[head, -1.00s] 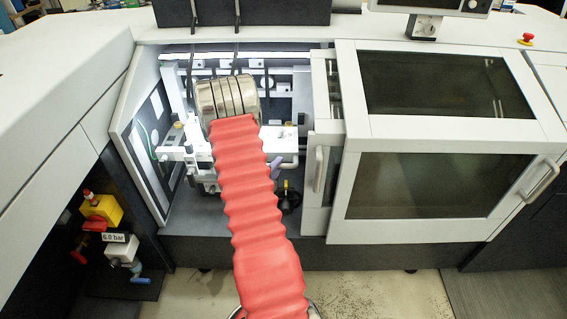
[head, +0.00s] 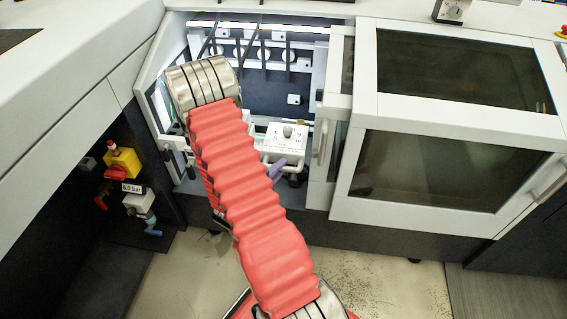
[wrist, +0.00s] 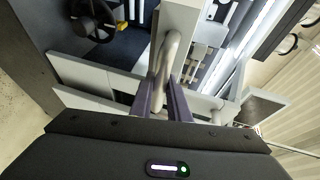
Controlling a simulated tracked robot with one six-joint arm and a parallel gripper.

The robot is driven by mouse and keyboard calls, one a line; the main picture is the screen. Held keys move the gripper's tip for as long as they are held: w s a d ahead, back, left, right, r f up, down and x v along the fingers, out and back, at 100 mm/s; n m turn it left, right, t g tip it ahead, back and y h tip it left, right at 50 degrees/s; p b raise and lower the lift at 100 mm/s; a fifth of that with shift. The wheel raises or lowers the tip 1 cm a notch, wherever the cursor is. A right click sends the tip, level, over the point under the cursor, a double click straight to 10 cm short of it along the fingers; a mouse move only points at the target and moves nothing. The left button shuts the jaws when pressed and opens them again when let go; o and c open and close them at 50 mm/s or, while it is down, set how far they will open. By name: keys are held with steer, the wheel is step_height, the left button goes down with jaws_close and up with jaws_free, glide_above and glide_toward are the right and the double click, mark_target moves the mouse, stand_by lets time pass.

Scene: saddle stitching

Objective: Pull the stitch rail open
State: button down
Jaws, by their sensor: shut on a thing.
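The stitch rail shows in the head view as a white block (head: 287,136) with a knob and markings on top, in the open bay of the machine. A pale bar handle (head: 268,163) is on its near side. My gripper (wrist: 165,86) is shut on this handle; in the wrist view the handle (wrist: 167,58) passes between the two purple fingers. In the head view, one purple finger (head: 278,168) shows beside my red-sleeved arm. The arm hides the rest of the gripper and the left part of the rail.
A grey cabinet with a dark window (head: 445,185) and a vertical door handle (head: 323,140) stands right of the bay. On the left are a yellow valve box (head: 124,161) and a pressure label (head: 131,188). The floor (head: 350,265) in front is clear.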

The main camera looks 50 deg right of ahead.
steer(key=shift+s+a+f, duration=0.3)
steer(key=shift+s+a, duration=0.15)
steer(key=shift+s, duration=0.05)
steer(key=c, duration=2)
jaws_free()
steer(key=o, duration=0.3)
steer(key=shift+w+r, duration=0.15)
steer(key=shift+w, duration=0.05)
steer(key=shift+v, duration=6.9)
steer(key=shift+w, duration=0.1)
